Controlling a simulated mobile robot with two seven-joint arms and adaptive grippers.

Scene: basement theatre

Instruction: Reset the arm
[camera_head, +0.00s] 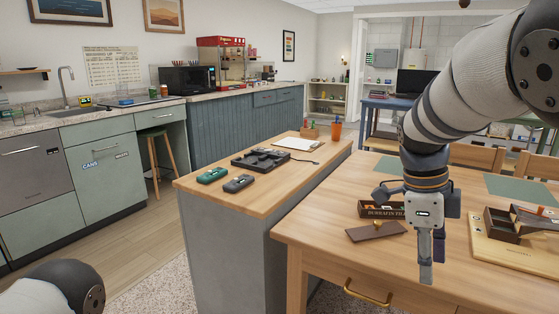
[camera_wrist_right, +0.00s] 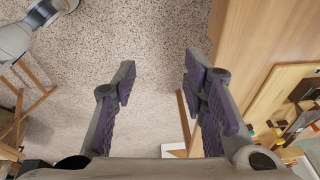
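My right arm comes in from the upper right in the head view. Its gripper (camera_head: 430,262) points down in front of the wooden table (camera_head: 320,232). In the right wrist view the two fingers of this gripper (camera_wrist_right: 160,68) are spread apart with nothing between them. Speckled carpet (camera_wrist_right: 155,35) shows below and between them, and the wooden table's edge is to their right. Only a rounded part of my left arm (camera_head: 60,290) shows at the lower left of the head view. The left gripper is out of sight.
On the table are a dark labelled box (camera_head: 372,209), a brown flat piece (camera_head: 376,231) and a wooden board (camera_head: 490,246). The island (camera_head: 225,240) holds a black tray (camera_head: 262,160) and two small cases. Chairs stand behind the table.

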